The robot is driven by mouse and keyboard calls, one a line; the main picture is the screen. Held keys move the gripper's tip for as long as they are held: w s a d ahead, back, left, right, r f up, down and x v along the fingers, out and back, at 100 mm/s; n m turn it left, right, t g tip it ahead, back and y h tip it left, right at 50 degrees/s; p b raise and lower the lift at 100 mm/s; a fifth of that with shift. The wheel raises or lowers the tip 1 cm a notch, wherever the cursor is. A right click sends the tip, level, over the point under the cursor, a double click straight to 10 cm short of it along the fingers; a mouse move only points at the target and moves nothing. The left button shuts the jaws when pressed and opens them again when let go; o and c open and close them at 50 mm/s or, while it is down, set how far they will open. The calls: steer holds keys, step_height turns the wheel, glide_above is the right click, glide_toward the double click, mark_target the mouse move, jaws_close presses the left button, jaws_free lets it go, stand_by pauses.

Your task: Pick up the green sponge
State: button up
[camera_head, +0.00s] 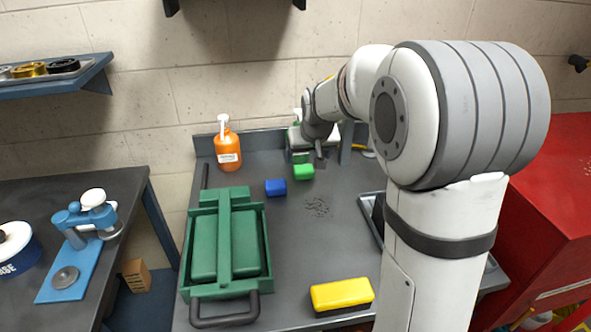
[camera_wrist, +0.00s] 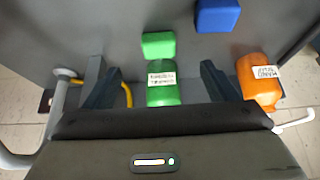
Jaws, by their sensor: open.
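The green sponge (camera_head: 303,172) is a small bright block lying on the grey bench top near the back. It also shows in the wrist view (camera_wrist: 158,45), above the middle. My gripper (camera_wrist: 155,72) is open and empty, its two fingers spread wide. The sponge lies beyond the fingertips in that view, roughly in line with the gap. In the head view my gripper (camera_head: 319,151) hangs close to the sponge, above and just right of it. A green bottle (camera_wrist: 163,90) with a white label appears between the fingers in the wrist view; contact cannot be told.
A blue block (camera_head: 275,187) lies left of the sponge. An orange bottle (camera_head: 228,152) stands at the back left. A yellow-topped block (camera_head: 342,293) lies at the front. The bench middle is mostly clear.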

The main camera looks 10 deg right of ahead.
mark_target(304, 169)
steer(key=x, duration=0.4)
steer(key=w+x, duration=0.1)
steer(key=x, duration=0.7)
steer(key=shift+w+d+r, duration=0.15)
steer(key=shift+w+r, duration=0.1)
steer(key=shift+r, duration=0.2)
steer(key=c, duration=1.1)
steer(key=shift+s+r, duration=0.15)
steer(key=shift+s+r, duration=0.3)
steer(key=shift+r, duration=0.15)
step_height(304, 169, up, 6)
steer(key=s+b, duration=0.2)
steer(key=s, duration=1.7)
steer(key=shift+s+b, duration=0.15)
steer(key=shift+b, duration=0.25)
